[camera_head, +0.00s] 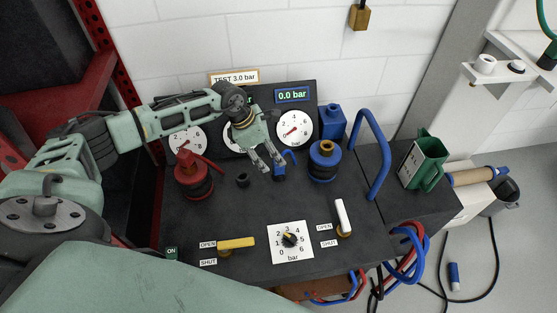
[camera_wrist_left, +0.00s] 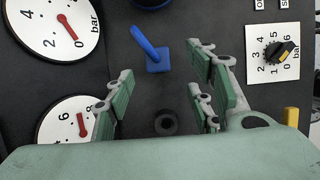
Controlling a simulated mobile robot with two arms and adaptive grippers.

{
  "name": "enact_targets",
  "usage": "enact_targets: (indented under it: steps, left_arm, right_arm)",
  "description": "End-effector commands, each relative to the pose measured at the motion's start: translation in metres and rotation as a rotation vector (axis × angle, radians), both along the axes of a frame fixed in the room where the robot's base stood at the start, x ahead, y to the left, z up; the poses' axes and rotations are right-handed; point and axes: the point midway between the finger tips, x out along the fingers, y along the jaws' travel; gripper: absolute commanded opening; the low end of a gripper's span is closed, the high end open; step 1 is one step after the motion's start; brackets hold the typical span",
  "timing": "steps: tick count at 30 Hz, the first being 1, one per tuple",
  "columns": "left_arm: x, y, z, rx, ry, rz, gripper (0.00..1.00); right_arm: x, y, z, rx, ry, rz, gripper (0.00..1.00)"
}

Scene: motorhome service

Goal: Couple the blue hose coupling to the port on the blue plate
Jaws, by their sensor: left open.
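My left gripper (camera_head: 268,163) is open and empty above the dark bench, its fingers pointing down. A small blue plate with a slanted blue stalk (camera_head: 280,172) is close by the fingertips; in the wrist view this blue piece (camera_wrist_left: 157,62) lies beyond the finger gap, not between the fingers. A blue round body with a brass top (camera_head: 323,161) stands to its right. I cannot tell which blue part is the port. A blue cylinder (camera_head: 454,275), possibly the coupling, stands on the floor at right. My right gripper is not in view.
A black ring (camera_head: 242,180) and a red round body (camera_head: 193,178) stand left of the gripper. Gauges (camera_head: 294,129) line the back panel. A blue arched tube (camera_head: 372,155) rises at right. Yellow (camera_head: 236,243) and white (camera_head: 343,218) levers flank the dial (camera_head: 290,240).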

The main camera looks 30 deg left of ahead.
Motion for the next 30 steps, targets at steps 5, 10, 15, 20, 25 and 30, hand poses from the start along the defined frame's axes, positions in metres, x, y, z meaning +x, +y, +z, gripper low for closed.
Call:
enact_targets:
  steps: [5,10,15,20,25,30]
  left_arm:
    - [0.005,-0.006,-0.018,-0.002,0.001,-0.001,0.5]
    - [0.012,-0.008,-0.038,-0.003,0.002,0.001,0.5]
    - [0.017,-0.014,-0.058,-0.004,0.0,-0.001,0.5]
    - [0.019,-0.015,-0.064,-0.003,0.0,-0.001,0.5]
    - [0.019,-0.015,-0.064,-0.002,0.0,0.0,0.5]
    - [0.019,-0.015,-0.064,-0.003,-0.001,0.0,0.35]
  right_arm:
    - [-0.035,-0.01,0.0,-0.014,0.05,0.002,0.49]
    - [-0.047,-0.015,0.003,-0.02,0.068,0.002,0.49]
    - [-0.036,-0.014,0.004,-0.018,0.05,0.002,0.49]
    - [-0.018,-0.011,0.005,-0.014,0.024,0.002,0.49]
    - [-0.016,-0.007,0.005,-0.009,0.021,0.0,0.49]
    - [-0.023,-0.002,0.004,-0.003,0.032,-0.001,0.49]
